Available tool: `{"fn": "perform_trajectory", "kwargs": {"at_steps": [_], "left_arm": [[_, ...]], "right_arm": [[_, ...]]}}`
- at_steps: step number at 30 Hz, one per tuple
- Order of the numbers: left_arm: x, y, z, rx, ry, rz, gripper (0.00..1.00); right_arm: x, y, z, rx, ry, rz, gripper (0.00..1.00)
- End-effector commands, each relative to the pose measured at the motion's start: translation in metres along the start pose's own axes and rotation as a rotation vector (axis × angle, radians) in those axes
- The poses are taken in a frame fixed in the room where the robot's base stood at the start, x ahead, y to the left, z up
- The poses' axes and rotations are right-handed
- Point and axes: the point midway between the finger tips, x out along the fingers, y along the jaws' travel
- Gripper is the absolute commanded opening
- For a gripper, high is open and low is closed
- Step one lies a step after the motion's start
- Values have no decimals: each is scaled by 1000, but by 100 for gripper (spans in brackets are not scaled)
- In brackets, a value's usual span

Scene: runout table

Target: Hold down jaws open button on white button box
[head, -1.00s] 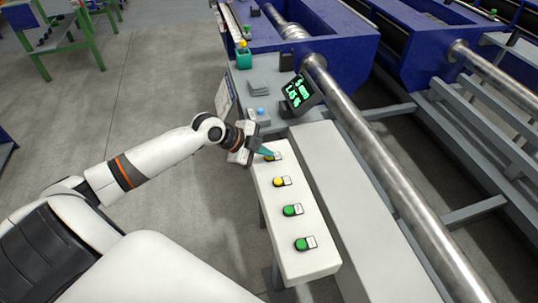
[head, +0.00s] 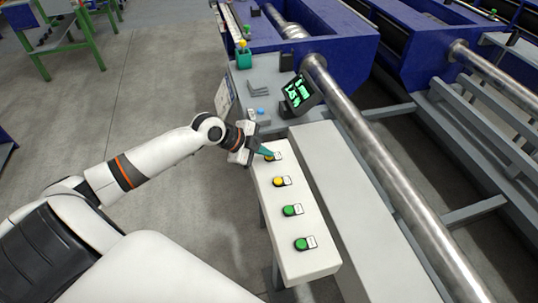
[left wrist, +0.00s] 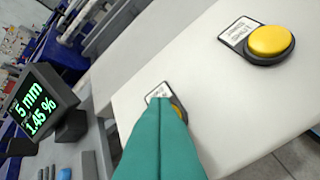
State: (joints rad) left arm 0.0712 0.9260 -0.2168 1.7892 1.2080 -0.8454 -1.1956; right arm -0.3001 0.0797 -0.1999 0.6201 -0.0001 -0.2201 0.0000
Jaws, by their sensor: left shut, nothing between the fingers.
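The white button box (head: 294,240) carries a row of two yellow and two green buttons, each with a small label plate. My left gripper (head: 268,153) is shut and empty, with its teal fingertips at the far yellow button (head: 270,157). In the left wrist view the shut teal fingers (left wrist: 164,118) cover most of that button (left wrist: 178,112); whether it is pressed in I cannot tell. The second yellow button (head: 279,182) is nearer, and it also shows in the left wrist view (left wrist: 268,41). The label wording is not clearly readable. My right gripper is out of view.
A small display (head: 298,93) with green digits stands beyond the box; in the left wrist view (left wrist: 37,112) it reads 5 mm and 1.45 %. Green buttons (head: 292,210) sit nearer on the box. A long steel bar (head: 390,180) runs along the right. Open floor lies left.

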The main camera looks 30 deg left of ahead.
Motion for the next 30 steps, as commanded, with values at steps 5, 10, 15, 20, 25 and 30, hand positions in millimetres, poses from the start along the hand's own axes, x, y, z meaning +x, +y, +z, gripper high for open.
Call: {"fn": "perform_trajectory", "kwargs": {"at_steps": [5,10,15,20,25,30], "left_arm": [[1,-2,-1,-1,2,-5,0],[1,-2,-1,-1,2,-5,0],[-1,0,0,-1,2,-5,0],[-7,5,5,-1,2,-4,0],[-12,9,8,-1,1,-2,0],[-12,9,8,-1,1,-1,0]], "right_arm": [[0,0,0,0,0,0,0],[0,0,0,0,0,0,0],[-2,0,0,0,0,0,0],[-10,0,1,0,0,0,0],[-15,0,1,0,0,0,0],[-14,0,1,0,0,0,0]]}}
